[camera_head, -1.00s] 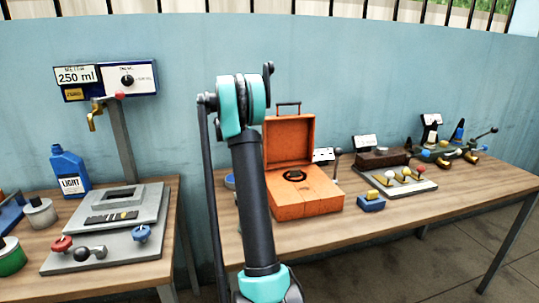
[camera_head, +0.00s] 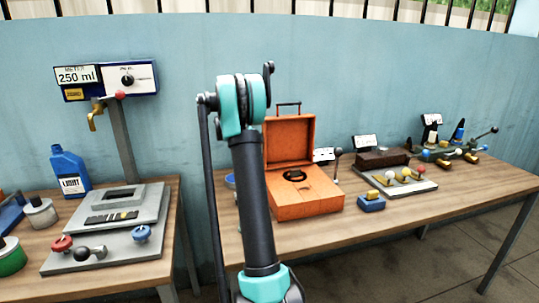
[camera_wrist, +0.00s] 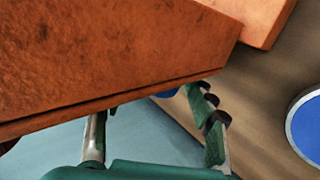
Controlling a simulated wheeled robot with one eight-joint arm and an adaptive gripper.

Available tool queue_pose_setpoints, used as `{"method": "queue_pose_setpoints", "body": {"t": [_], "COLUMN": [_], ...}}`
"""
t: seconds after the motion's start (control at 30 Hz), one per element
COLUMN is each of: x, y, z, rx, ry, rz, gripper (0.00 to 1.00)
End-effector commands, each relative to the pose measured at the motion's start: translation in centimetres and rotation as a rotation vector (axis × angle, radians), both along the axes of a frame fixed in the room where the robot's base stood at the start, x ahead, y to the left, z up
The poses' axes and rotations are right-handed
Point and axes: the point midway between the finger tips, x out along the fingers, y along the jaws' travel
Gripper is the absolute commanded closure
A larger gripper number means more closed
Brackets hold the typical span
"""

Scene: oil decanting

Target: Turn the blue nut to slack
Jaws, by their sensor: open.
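On the left bench, a blue knob-like nut (camera_head: 141,234) stands at the right front corner of a grey scale-like device (camera_head: 108,264). A red one (camera_head: 61,243) stands at its left. Other blue parts show on the far-right device, and I cannot tell for sure which is the task's nut. My gripper (camera_wrist: 152,102) shows in the wrist view with its two green fingers apart and nothing clearly held between them. The side of the orange case (camera_wrist: 110,45) is close in front of it. In the head view my arm hides the gripper.
The open orange case (camera_head: 305,205) stands on the right bench, right beside my arm. A round blue-topped thing (camera_wrist: 308,130) lies right of my gripper. A blue bottle (camera_head: 69,172) and a meter (camera_head: 110,80) are at the left. The right bench's front right is clear.

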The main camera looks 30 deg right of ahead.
Motion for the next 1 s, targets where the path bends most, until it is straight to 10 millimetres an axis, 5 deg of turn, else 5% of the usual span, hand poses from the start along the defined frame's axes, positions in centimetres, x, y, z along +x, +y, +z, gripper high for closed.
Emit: {"method": "queue_pose_setpoints", "body": {"t": [0.6,1.0], "x": [2.3,2.5], "y": [7.5,8.4], "z": [6.9,7.8], "rx": [0.0,0.0], "ry": [0.0,0.001], "rz": [0.001,0.001], "gripper": [0.44,0.44]}}
